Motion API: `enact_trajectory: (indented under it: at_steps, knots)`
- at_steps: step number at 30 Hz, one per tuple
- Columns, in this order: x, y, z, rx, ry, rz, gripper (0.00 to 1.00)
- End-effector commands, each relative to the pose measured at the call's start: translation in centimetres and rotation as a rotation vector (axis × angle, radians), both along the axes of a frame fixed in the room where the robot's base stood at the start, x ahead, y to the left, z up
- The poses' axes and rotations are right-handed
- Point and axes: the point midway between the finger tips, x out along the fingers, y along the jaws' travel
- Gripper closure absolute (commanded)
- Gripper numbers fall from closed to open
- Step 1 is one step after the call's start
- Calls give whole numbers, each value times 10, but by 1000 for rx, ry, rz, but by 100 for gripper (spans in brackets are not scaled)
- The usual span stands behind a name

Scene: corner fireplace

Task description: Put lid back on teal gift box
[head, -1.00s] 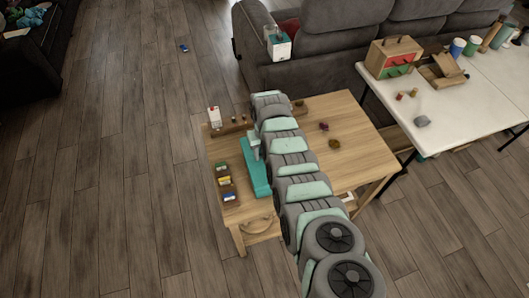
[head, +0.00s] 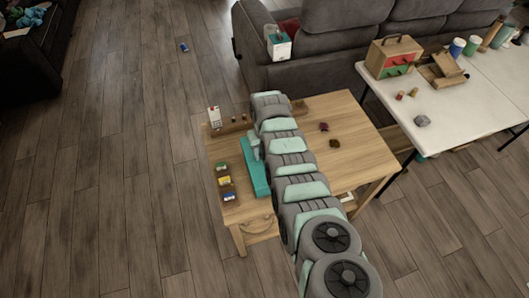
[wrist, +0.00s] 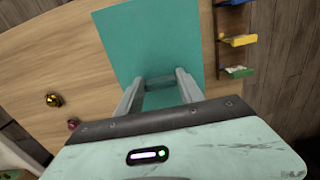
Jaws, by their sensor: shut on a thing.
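A flat teal panel (wrist: 150,40), which looks like the gift box lid, fills the middle of the wrist view. It also shows in the head view as a teal piece (head: 261,181) beside my arm over the wooden table. My gripper (wrist: 159,88) is over it, its two fingers closed on a short teal bar that looks like the lid's handle. In the head view my gripper (head: 256,150) is partly hidden by the arm. I cannot tell whether the box body lies under the panel; the arm hides much of that area.
The wooden table (head: 350,130) carries several small coloured trays (head: 226,182) at its left edge, a white card-like item (head: 214,117) at the back left, and two small dark objects (head: 335,143) to the right. A white table (head: 460,105) stands right; a sofa (head: 330,60) is behind.

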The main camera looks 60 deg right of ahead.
Motion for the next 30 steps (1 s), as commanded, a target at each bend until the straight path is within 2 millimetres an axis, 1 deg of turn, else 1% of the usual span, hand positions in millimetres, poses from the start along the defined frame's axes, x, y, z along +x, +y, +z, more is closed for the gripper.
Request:
enact_trajectory:
  at_steps: [30]
  knots:
    - [0,0,-21,0,0,1,95]
